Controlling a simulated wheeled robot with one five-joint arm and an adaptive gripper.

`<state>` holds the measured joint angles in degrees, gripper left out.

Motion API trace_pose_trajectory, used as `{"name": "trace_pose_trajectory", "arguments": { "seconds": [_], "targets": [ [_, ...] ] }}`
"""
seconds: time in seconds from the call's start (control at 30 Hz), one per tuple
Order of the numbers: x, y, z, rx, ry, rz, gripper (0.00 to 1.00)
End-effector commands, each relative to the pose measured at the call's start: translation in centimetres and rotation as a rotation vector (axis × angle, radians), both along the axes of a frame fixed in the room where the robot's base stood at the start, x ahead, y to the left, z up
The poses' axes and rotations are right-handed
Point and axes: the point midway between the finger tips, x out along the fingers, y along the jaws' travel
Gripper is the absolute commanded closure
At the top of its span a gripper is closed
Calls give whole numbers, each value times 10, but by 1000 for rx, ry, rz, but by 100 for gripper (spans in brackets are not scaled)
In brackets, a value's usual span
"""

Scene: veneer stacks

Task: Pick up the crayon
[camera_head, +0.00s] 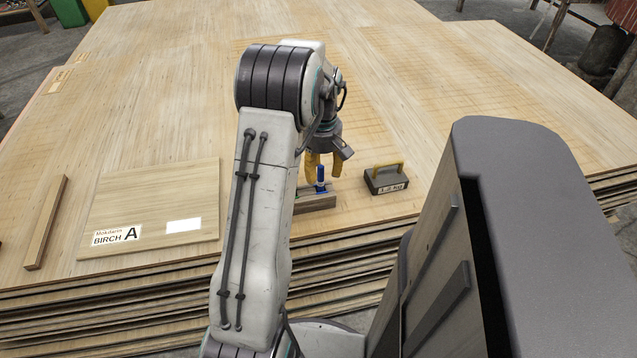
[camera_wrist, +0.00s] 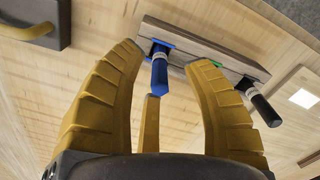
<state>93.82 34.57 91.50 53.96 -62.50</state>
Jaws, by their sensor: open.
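My gripper (camera_wrist: 165,100) has its ribbed yellow fingers spread, with nothing held between them; it also shows in the head view (camera_head: 323,170), low over the near edge of the sheets. A blue stick with a pale band (camera_wrist: 159,72) stands beyond the fingertips, set at a blue patch on a wooden block (camera_wrist: 205,45).
A dark weight with a yellow handle (camera_head: 386,179) stands right of the block. A panel labelled BIRCH A (camera_head: 155,200) and a wooden strip (camera_head: 46,222) lie to the left. The veneer stack (camera_head: 420,60) is largely clear behind.

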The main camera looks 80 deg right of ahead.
Motion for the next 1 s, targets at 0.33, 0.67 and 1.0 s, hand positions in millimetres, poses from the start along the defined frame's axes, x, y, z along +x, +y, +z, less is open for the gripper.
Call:
{"name": "trace_pose_trajectory", "arguments": {
  "seconds": [0.33,0.67,1.0],
  "targets": [
    [3,-3,-38,1,0,1,55],
    [3,-3,-53,-1,1,1,55],
    [3,-3,-53,-1,1,1,67]
  ]
}}
